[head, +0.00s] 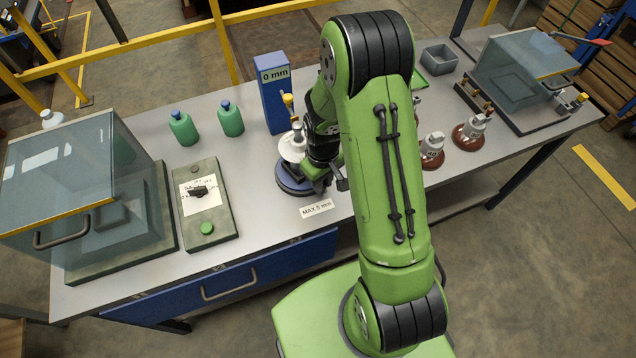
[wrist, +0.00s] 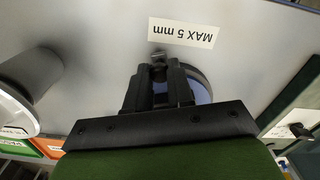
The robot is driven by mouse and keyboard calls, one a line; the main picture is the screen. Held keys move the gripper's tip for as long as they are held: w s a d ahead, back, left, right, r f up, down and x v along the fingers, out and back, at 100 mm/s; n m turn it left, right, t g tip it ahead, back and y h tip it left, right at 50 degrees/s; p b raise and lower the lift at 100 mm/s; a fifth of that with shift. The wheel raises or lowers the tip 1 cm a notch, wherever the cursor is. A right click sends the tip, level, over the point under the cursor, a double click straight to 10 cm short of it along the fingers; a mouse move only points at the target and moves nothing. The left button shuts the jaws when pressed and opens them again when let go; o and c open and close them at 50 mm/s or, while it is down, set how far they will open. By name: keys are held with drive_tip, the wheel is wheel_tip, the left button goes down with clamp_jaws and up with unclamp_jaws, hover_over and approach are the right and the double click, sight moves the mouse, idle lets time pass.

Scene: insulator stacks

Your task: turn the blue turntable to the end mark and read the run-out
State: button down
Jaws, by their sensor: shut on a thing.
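The blue turntable (head: 290,182) sits near the table's front edge, with a white insulator stack (head: 293,148) standing on it. Part of its blue disc (wrist: 202,92) shows behind my fingers in the wrist view. My gripper (wrist: 160,72) is shut on a small dark handle (wrist: 158,57) at the disc's rim. My arm hides the right part of the turntable in the head view. A blue readout post (head: 274,95) behind it shows "0 mm". A card (head: 316,208) reading "MAX 5 mm" lies in front. I cannot make out an end mark.
Two green bottles (head: 184,129) stand to the left. A plate with a green button (head: 207,228) and a glass-covered box (head: 70,180) are farther left. Brown-based insulators (head: 472,132), a grey bin (head: 439,58) and another clear-covered box (head: 525,70) are at the right.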

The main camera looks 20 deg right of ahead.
drive_tip(key=shift+w+d+n+b, duration=0.35)
drive_tip(key=shift+d+n, duration=0.55)
drive_tip(key=shift+n, duration=0.3)
drive_tip(key=shift+w+d+n, duration=0.6)
drive_tip(key=shift+d+n, duration=0.15)
drive_tip(key=shift+n, duration=0.45)
drive_tip(key=shift+w+d+n+b, duration=0.2)
drive_tip(key=shift+w+d+n, duration=0.25)
drive_tip(key=shift+n, duration=0.4)
drive_tip(key=shift+w+d+n+b, duration=0.2)
drive_tip(key=shift+w+d+n, duration=0.15)
drive_tip(key=shift+w+n, duration=0.35)
drive_tip(key=shift+n, duration=0.25)
drive_tip(key=c, duration=1)
unclamp_jaws()
drive_tip(key=shift+s, duration=0.1)
wheel_tip(320, 180, up, 16)
drive_tip(key=p, duration=0.2)
drive_tip(key=shift+f+p, duration=0.1)
drive_tip(key=shift+p, duration=0.3)
